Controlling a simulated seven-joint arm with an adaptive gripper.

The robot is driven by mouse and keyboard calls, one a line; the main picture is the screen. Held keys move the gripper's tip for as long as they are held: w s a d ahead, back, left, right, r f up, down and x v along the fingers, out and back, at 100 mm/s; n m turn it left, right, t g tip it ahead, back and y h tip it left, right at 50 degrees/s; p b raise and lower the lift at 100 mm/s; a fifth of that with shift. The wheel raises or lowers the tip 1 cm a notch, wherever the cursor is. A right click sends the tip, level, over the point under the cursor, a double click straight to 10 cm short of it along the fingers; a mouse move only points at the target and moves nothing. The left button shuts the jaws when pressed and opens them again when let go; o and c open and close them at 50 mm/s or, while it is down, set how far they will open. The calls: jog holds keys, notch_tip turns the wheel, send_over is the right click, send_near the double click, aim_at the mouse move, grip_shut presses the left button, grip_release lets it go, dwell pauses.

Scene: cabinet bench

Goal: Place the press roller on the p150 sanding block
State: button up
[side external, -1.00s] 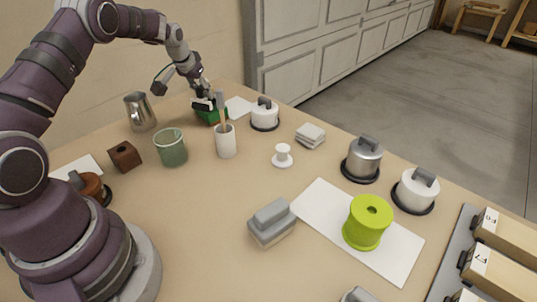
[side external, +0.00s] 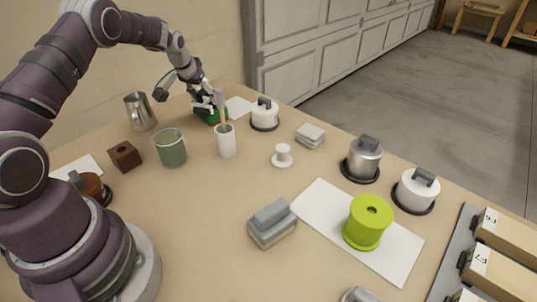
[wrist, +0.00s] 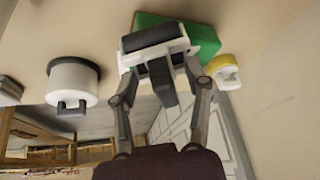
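A green block (wrist: 205,38), whose label I cannot read, lies on the far part of the bench. It also shows in the side view (side external: 222,112), partly hidden by my gripper. What looks like the press roller, with a black roll (wrist: 150,38), a white body and a grey upright part, is against the block's face in the wrist view. My gripper (wrist: 160,62) is at it, one finger on each side of the grey part. Whether the fingers press on the white body is unclear. My gripper (side external: 205,110) is low over the block in the side view.
A white lidded pot (side external: 264,114) and a white cup with a brush (side external: 226,142) stand close by. A yellow and white item (wrist: 224,70) is beside the green block. A grey block (side external: 272,225) and a lime spool (side external: 368,222) are nearer the camera.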

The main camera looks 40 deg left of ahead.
jog(key=s+d+r+m, duration=0.1)
jog(key=s+d+r, duration=0.25)
jog(key=r, duration=0.35)
jog(key=s+d+r, duration=0.3)
jog(key=d+r, duration=0.2)
jog(key=r, duration=0.3)
jog(key=s+d+m+h, duration=0.2)
jog(key=s+d+m, duration=0.1)
jog(key=s+d, duration=1.1)
jog(key=shift+d+f+m+t+h, duration=0.15)
jog(key=shift+f+m+t+h, duration=0.1)
jog(key=shift+m+t+h, duration=0.05)
